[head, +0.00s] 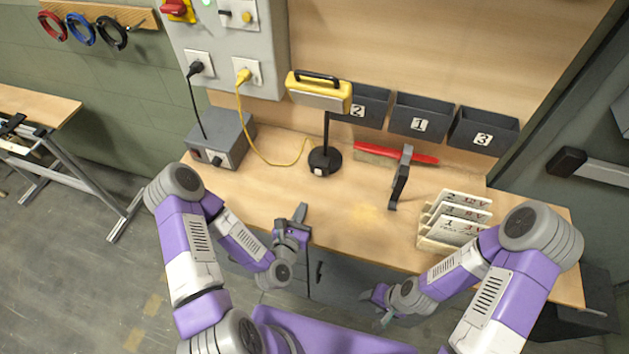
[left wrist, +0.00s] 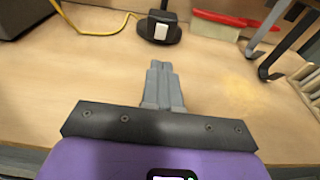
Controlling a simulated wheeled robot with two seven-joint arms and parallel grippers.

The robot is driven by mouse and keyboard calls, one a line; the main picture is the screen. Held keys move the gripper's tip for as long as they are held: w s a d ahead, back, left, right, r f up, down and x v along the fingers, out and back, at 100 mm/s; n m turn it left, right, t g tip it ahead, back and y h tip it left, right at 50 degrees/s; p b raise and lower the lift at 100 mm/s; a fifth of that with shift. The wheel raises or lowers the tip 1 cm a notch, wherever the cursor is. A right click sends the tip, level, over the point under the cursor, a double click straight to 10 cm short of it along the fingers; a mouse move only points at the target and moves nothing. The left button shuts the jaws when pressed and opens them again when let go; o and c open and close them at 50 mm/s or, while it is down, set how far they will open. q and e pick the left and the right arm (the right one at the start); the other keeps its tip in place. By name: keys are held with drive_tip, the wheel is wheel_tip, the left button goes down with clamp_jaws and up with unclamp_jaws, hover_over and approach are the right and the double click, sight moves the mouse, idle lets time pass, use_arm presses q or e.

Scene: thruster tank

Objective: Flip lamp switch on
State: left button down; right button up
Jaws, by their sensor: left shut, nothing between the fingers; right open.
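The lamp (head: 319,92) has a yellow head on a dark post and a round black base (head: 325,160) on the workbench. A white rocker switch (head: 318,171) sits on the front of the base. In the left wrist view the switch (left wrist: 162,31) shows ahead of my fingertips, and I cannot tell which way it is tipped. My left gripper (head: 300,212) is shut and empty over the bench's front edge, apart from the lamp, in front of its base. My right gripper (head: 376,297) is open and empty, low in front of the bench at the right.
A grey box (head: 220,140) stands left of the lamp, with a yellow cable (head: 283,163) curving between. A red-handled brush (head: 396,153), a dark clamp-like tool (head: 400,178) and a rack of numbered cards (head: 455,218) are to the right. Numbered bins (head: 421,117) line the back. Bench space before the lamp is clear.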

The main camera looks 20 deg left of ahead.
use_arm(q)
drive_tip(key=b, duration=0.9)
approach(318, 171)
drive_tip(key=shift+f, duration=0.95)
drive_tip(key=w, duration=0.6)
drive_tip(key=shift+w+r, duration=0.2)
drive_tip(key=shift+r, duration=0.05)
drive_tip(key=shift+w+r+g+p, duration=0.3)
drive_tip(key=shift+r+p, duration=0.1)
drive_tip(key=shift+p, duration=0.55)
drive_tip(key=shift+d+f, duration=0.1)
drive_tip(key=shift+f, duration=0.2)
drive_tip(key=shift+s, duration=0.1)
